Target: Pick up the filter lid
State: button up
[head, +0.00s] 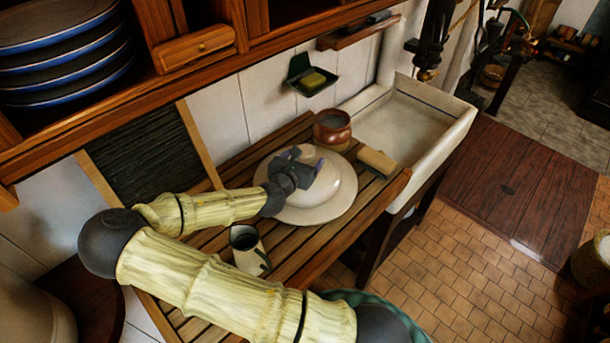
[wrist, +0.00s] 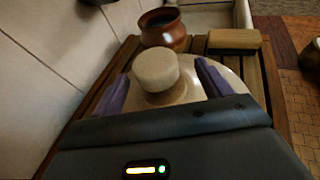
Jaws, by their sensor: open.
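The filter lid (head: 335,208) is a wide, pale cream disc with a raised middle, lying on the slatted wooden counter. In the wrist view its round, cream knob (wrist: 157,70) stands up from the pale disc (wrist: 233,82). My gripper (head: 305,163) is over the lid and hides its middle in the head view. In the wrist view my gripper (wrist: 165,87) is open, with its purple fingers to the left and right of the knob. Gaps show between the knob and both fingers.
A brown pot (head: 332,133) stands behind the lid, and a wooden block (head: 377,162) lies to its right. A mug (head: 247,255) stands on the slatted counter (head: 295,250) near my arm. A white sink (head: 440,140) adjoins on the right. A shelf with plates (head: 65,60) overhangs the left.

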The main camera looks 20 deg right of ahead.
jog(key=shift+w+d+p, duration=0.4)
jog(key=shift+w+p, duration=0.05)
jog(key=shift+p, duration=0.05)
jog(key=p+x, duration=0.2)
jog(key=x, duration=0.1)
jog(key=shift+w+f, duration=0.1)
jog(key=shift+w, duration=0.2)
jog(key=shift+w+d+f, duration=0.2)
jog(key=shift+w+d, duration=0.05)
jog(key=shift+w, duration=0.05)
jog(key=shift+w+a+f, duration=0.1)
jog(key=shift+s+a, duration=0.1)
jog(key=shift+s, duration=0.15)
jog(key=shift+d, duration=0.3)
jog(key=shift+c, duration=0.5)
jog(key=shift+a, duration=0.2)
grip_shut()
